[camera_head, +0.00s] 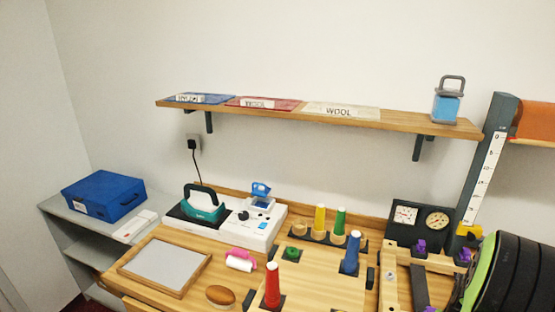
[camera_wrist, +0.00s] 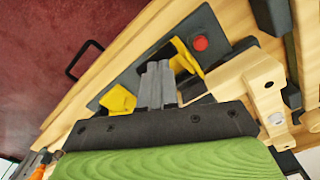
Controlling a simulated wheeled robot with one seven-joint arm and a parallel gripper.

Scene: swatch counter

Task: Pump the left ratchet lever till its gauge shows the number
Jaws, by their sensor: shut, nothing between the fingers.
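A dark box with two round dials stands at the back right of the counter in the head view. Its left gauge (camera_head: 405,215) has a white face and its right gauge (camera_head: 437,221) a beige one; the readings are too small to tell. In the wrist view my gripper (camera_wrist: 158,70) is shut and empty, its grey fingers together over a dark plate (camera_wrist: 130,77). One yellow part (camera_wrist: 118,100) lies left of the fingers, and another yellow part (camera_wrist: 186,58) is close on their right. A red button (camera_wrist: 200,43) sits beyond. I cannot tell which part is the left lever.
A light wooden frame (camera_wrist: 245,85) stands close to the right of my fingers. Purple knobs (camera_head: 420,246) show near the gauges. Coloured cones, including a red one (camera_head: 272,285), stand mid-counter. A shelf (camera_head: 300,113) runs along the wall above.

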